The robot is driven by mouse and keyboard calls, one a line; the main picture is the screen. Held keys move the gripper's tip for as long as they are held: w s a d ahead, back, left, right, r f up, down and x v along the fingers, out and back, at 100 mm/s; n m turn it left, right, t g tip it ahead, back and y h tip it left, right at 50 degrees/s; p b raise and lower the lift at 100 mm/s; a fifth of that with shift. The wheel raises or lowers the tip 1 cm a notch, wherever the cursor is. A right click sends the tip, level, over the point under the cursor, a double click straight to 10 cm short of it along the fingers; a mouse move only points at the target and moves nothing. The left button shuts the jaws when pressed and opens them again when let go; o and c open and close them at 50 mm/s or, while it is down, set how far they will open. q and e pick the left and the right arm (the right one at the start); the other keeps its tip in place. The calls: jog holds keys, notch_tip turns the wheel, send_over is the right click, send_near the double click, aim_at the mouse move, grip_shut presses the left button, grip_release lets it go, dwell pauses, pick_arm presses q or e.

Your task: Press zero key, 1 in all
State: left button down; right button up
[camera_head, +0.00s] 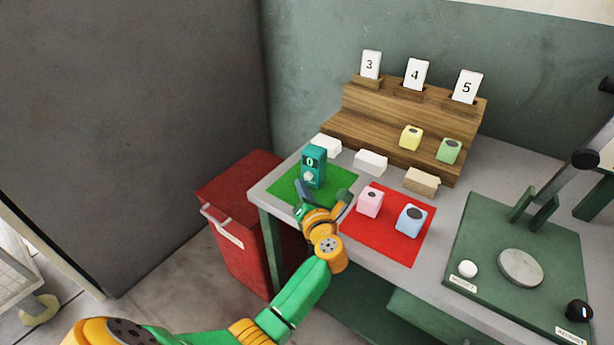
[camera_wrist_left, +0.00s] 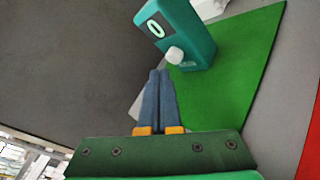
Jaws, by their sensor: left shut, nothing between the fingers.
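A teal counter box (camera_head: 316,158) showing a "0" stands upright on the green mat (camera_head: 341,184). A white round key (camera_head: 308,177) is low on its front face. In the wrist view the box (camera_wrist_left: 200,50) is at upper right, with its white key (camera_wrist_left: 175,55) facing my fingers. My left gripper (camera_head: 301,188) is shut and empty in front of the box. Its blue fingertips (camera_wrist_left: 160,74) point toward the key, a little below and left of it in the wrist view; a gap seems to separate them.
A red mat (camera_head: 398,252) to the right holds a pink block (camera_head: 370,203) and a blue block (camera_head: 410,222). Behind are white blocks (camera_head: 370,162) and a wooden stepped rack (camera_head: 362,130). A green press (camera_head: 545,240) stands right; a red cabinet (camera_head: 235,245) is left.

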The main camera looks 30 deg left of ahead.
pick_arm(q)
jog(key=shift+s+r+p, duration=0.1)
jog(key=shift+s+p, duration=0.35)
jog(key=shift+p, duration=0.1)
jog(key=s+p, duration=0.2)
jog(key=s, duration=0.1)
jog(key=shift+s, duration=0.55)
